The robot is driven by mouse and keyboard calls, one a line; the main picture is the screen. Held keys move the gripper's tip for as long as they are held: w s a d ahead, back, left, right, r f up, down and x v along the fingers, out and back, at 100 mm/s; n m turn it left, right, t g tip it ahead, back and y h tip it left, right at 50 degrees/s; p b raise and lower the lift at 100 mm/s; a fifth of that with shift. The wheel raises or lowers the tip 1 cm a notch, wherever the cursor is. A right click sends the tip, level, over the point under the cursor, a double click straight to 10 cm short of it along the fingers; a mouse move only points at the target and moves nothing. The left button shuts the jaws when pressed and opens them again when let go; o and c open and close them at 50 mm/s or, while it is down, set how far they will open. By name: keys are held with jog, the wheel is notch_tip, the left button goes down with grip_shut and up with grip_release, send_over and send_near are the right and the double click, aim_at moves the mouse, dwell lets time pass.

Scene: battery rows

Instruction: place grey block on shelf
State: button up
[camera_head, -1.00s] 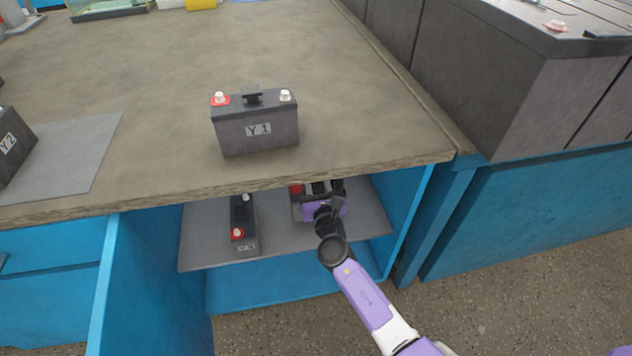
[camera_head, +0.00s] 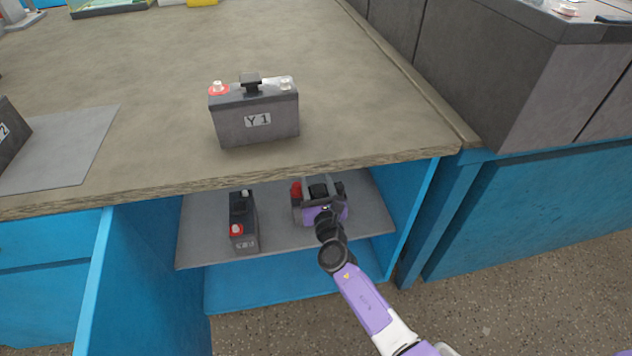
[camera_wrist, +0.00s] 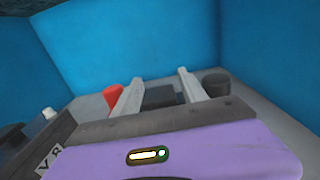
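The grey block (camera_head: 297,211) is a dark grey battery with a red terminal and a dark terminal. It is inside the open blue cabinet, at or just above the right part of the grey shelf (camera_head: 372,211); I cannot tell whether it touches. My gripper (camera_head: 318,190) reaches in from the front and hides much of the block. In the wrist view, the fingers of my gripper (camera_wrist: 161,90) stand on both sides of the block's dark handle (camera_wrist: 160,97) and look closed on it. The red terminal (camera_wrist: 113,97) shows left of the fingers.
Another dark battery (camera_head: 243,220) with a red terminal stands on the shelf to the left. The worktop (camera_head: 370,110) overhangs the shelf and carries battery Y1 (camera_head: 255,122). A blue side wall (camera_head: 413,210) is close on the right; an open blue door (camera_head: 150,280) is at the left.

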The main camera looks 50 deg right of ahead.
jog(key=shift+r, duration=0.1)
jog(key=shift+s+a, duration=0.15)
jog(key=s+a+f+m+g+y+p, duration=0.1)
jog(key=s+a+m+y, duration=0.1)
jog(key=s+a+m, duration=0.5)
jog(key=s+a+f+m+y+p, duration=0.1)
jog(key=s+a+m+y, duration=0.3)
jog(key=s, duration=0.8)
jog(key=s+a+f+m+g+y+p, duration=0.1)
jog(key=s+a+f+m, duration=0.1)
jog(key=s+a, duration=0.6)
jog(key=s+a+r+m+t+y, duration=0.1)
jog(key=s+a+r+m, duration=0.1)
jog(key=s+r+m, duration=0.4)
jog(key=s+a+r+m+t+y, duration=0.1)
jog(key=s+a+r+m+y, duration=0.1)
jog(key=s+r+m, duration=0.4)
notch_tip(320, 180, up, 7)
jog(key=a+m, duration=0.1)
jog(key=m, duration=0.3)
jog(key=shift+s+a+r, duration=0.15)
jog(key=shift+s+a, duration=0.05)
